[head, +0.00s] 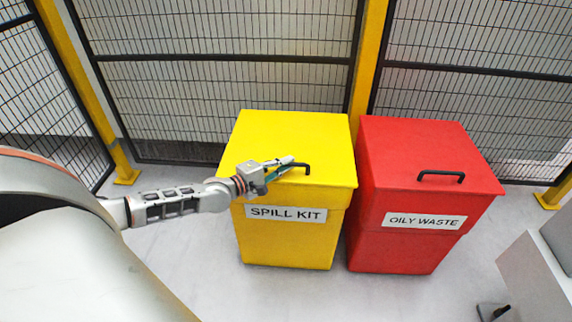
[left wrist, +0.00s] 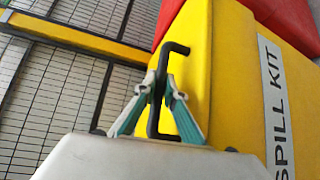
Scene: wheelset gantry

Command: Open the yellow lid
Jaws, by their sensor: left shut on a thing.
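The yellow lid (head: 290,138) lies closed on the yellow bin labelled SPILL KIT (head: 287,238). Its black handle (head: 306,167) stands near the front edge of the lid. My left gripper (head: 287,164) reaches in from the left over the lid and is shut on the handle. In the left wrist view, the two fingers of the gripper (left wrist: 163,92) close around the middle of the black handle (left wrist: 176,48); the yellow lid (left wrist: 220,60) fills the area behind. Part of the handle is hidden by the fingers. My right gripper is in neither view.
A red bin labelled OILY WASTE (head: 395,238) with its own black handle (head: 441,176) stands close beside on the right. Mesh fence panels (head: 215,90) and a yellow post (head: 367,60) stand behind. A grey-white box (head: 540,275) is at lower right. Floor in front is clear.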

